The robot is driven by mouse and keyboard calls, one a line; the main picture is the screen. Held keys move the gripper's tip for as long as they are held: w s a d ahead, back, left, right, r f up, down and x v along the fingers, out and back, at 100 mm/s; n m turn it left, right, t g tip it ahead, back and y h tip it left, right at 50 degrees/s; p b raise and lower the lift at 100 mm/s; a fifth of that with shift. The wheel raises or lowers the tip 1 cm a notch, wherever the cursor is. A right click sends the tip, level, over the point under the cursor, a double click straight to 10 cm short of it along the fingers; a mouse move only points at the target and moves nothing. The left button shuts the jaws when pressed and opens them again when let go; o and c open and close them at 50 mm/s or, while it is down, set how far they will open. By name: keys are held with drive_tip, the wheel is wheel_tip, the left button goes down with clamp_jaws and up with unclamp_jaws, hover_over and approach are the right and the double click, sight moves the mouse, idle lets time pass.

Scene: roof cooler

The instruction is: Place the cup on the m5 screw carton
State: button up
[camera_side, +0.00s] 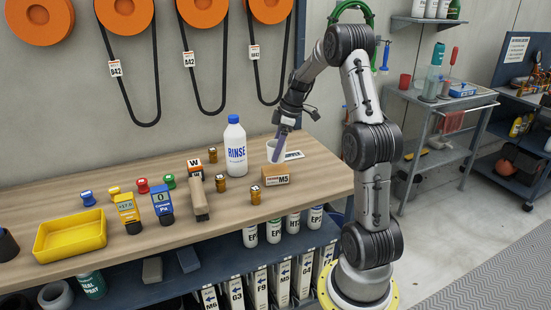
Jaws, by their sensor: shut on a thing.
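The white cup (271,151) is at the right part of the bench, directly above or just behind the brown M5 screw carton (276,176) in the picture. I cannot tell whether its bottom touches the carton. The cup looks roughly upright. My gripper (279,148) points down from above and is shut on the cup at its right side. The fingers hide part of the cup's wall. The carton lies flat near the bench's right end with its M5 label facing the camera.
A white RINSE bottle (236,152) stands left of the cup. Small amber bottles (255,195) stand in front of it and left of the carton. A white label card (294,156) lies right of the cup. A yellow tray (70,237) sits at the far left.

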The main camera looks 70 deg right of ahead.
drive_tip(key=shift+w+d+f, duration=0.1)
drive_tip(key=shift+d+f, duration=0.05)
drive_tip(key=shift+f, duration=0.8)
drive_tip(key=shift+w+d+f, duration=0.1)
drive_tip(key=shift+f, duration=0.85)
drive_tip(key=shift+f, duration=0.15)
drive_tip(key=o, duration=1.3)
drive_tip(key=shift+c, duration=0.2)
